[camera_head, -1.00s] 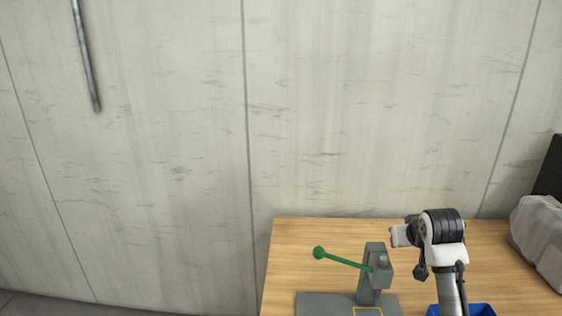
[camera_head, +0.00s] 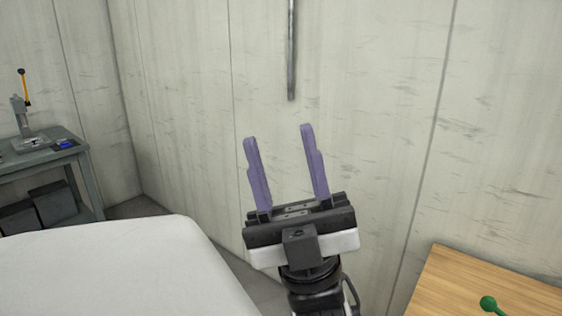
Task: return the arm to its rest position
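My gripper (camera_head: 279,137) is in the middle of the view, raised in front of the grey wall. Its two purple fingers point up and stand well apart, with nothing between them. The black and white wrist of my arm (camera_head: 312,275) shows below it and runs out of the bottom edge. The gripper touches nothing that I can see.
A wooden table (camera_head: 480,285) with a green ball-ended lever (camera_head: 489,303) is at the lower right. A white rounded surface (camera_head: 110,270) fills the lower left. A grey bench (camera_head: 70,155) with a press (camera_head: 22,115) stands at the far left. A metal pole (camera_head: 291,50) hangs on the wall.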

